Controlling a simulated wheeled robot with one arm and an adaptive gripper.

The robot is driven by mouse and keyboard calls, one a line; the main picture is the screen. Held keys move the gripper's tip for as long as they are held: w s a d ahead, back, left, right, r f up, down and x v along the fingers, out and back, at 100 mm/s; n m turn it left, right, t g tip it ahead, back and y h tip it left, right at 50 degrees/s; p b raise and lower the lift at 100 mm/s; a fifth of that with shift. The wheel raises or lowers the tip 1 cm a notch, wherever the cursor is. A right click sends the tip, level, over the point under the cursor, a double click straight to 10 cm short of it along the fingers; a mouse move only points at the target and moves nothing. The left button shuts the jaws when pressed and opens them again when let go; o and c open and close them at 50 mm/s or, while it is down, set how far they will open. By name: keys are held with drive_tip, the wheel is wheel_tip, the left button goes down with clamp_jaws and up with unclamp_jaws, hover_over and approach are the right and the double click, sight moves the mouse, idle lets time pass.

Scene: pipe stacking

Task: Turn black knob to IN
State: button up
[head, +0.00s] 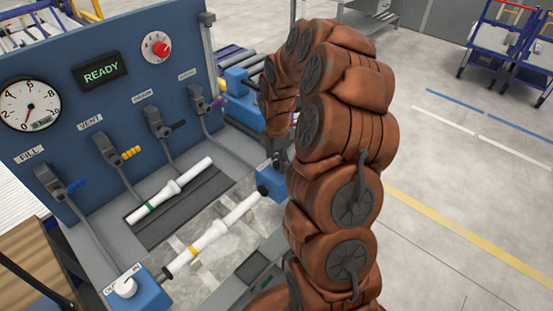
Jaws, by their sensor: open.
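A small black knob-like part (263,190) shows on the left side of a blue block (270,206), at the right end of the lower white pipe. I cannot tell for sure that it is the black knob; no IN mark is readable beside it. My brown arm covers the area to its right. My gripper (280,153) is a dark shape mostly hidden behind my arm, above that blue block, and its fingers are not clear. A white knob (126,288) sits on another blue block at the lower left, with partly readable lettering ending in IN.
The blue panel (70,130) carries a gauge (30,106), a READY display (101,71), a red dial (160,48) and several levers. Two white pipes (170,190) (213,236) lie across the bench. Open floor and blue carts (510,45) are at right.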

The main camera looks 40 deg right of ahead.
drive_tip(key=c, duration=1.1)
drive_tip(key=shift+c, duration=0.2)
